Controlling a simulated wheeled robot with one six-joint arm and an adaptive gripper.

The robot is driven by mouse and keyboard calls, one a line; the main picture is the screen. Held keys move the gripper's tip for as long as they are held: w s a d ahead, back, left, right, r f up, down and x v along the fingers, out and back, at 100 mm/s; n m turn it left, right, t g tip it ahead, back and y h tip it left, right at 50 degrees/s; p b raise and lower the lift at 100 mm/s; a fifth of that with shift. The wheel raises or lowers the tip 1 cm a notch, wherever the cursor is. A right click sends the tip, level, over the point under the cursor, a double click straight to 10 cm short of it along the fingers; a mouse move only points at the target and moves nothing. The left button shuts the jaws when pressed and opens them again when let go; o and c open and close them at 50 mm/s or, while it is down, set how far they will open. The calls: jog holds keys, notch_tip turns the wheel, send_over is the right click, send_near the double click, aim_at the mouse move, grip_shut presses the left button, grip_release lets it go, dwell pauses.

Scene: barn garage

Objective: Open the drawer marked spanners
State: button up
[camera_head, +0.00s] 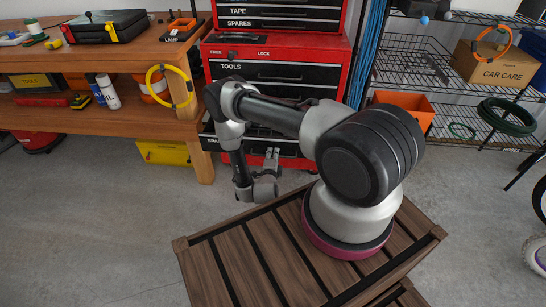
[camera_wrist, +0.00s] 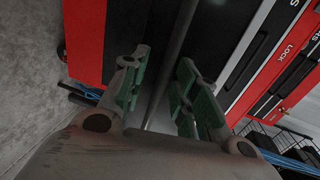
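The red tool chest (camera_head: 333,60) stands behind my arm in the head view. A low black drawer front (camera_head: 211,143) shows the letters "SPA" at its left end; my arm hides the rest of the label. My gripper (camera_head: 271,165) is low in front of this drawer. In the wrist view my gripper's green-padded fingers (camera_wrist: 160,92) are apart, with a long dark bar handle (camera_wrist: 180,42) running between them. I cannot tell whether either finger touches the bar. I cannot tell whether the drawer stands slightly out.
A wooden workbench (camera_head: 110,62) is at left, with a yellow box (camera_head: 163,152) beneath it. A wire shelf (camera_head: 415,62) with an orange bin (camera_head: 405,104) is at right. The concrete floor (camera_head: 85,220) is clear at front left.

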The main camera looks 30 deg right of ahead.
jog(key=v, duration=1.2)
dwell(0.4)
